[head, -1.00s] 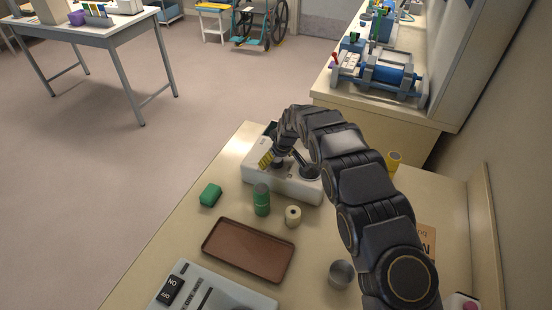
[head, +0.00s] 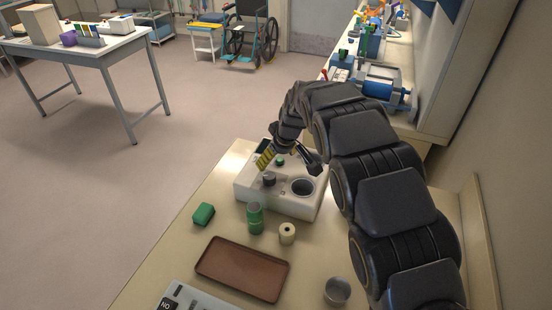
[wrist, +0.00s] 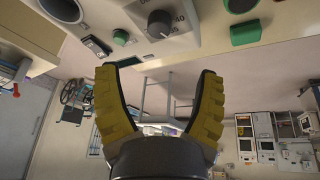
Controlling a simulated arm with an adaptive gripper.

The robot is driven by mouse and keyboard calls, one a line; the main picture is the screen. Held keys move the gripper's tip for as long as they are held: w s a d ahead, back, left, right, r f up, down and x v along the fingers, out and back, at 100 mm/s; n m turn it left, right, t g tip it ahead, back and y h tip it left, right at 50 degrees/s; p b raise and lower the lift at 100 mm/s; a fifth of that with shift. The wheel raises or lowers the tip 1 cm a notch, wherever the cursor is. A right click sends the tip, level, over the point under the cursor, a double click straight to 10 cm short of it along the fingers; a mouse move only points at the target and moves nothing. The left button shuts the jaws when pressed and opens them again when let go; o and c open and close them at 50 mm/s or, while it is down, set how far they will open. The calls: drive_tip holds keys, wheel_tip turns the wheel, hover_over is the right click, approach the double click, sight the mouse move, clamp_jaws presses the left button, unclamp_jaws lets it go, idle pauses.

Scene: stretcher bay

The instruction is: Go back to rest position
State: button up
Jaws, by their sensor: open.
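My gripper (head: 286,160) is above the white device (head: 270,203) on the bench, its yellow-padded fingers apart. In the wrist view my gripper (wrist: 155,75) shows two yellow ribbed fingers spread wide with nothing between them. The device has a dark knob (head: 268,179), a green button (head: 280,161) and a round well (head: 302,187). In the wrist view the device's knob (wrist: 160,24) and its printed scale appear beyond the fingertips, apart from them.
On the bench are a green block (head: 204,214), a green cylinder (head: 255,218), a cream roll (head: 287,233), a brown tray (head: 242,268) and a metal cup (head: 337,291). A wall stands at the right. A white table (head: 90,42) and wheelchair (head: 250,33) stand beyond open floor.

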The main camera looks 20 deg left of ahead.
drive_tip(key=s+d+r+m+g+h, duration=0.1)
drive_tip(key=s+d+r+m, duration=0.3)
drive_tip(key=d, duration=0.5)
drive_tip(key=s+d+r+m+g+h, duration=0.1)
drive_tip(key=s+d+r+m+h, duration=0.1)
drive_tip(key=s+d+r, duration=0.65)
drive_tip(key=s+d+m+g, duration=0.1)
drive_tip(key=s+d, duration=0.3)
drive_tip(key=s, duration=0.4)
drive_tip(key=s+d+m+g, duration=0.1)
drive_tip(key=s+d, duration=0.3)
drive_tip(key=s, duration=0.4)
drive_tip(key=s+d+f+m, duration=0.1)
drive_tip(key=s+d+m, duration=0.2)
drive_tip(key=s, duration=0.6)
drive_tip(key=shift+d+g+h, duration=0.3)
drive_tip(key=shift+d+g, duration=0.1)
drive_tip(key=shift+d, duration=0.4)
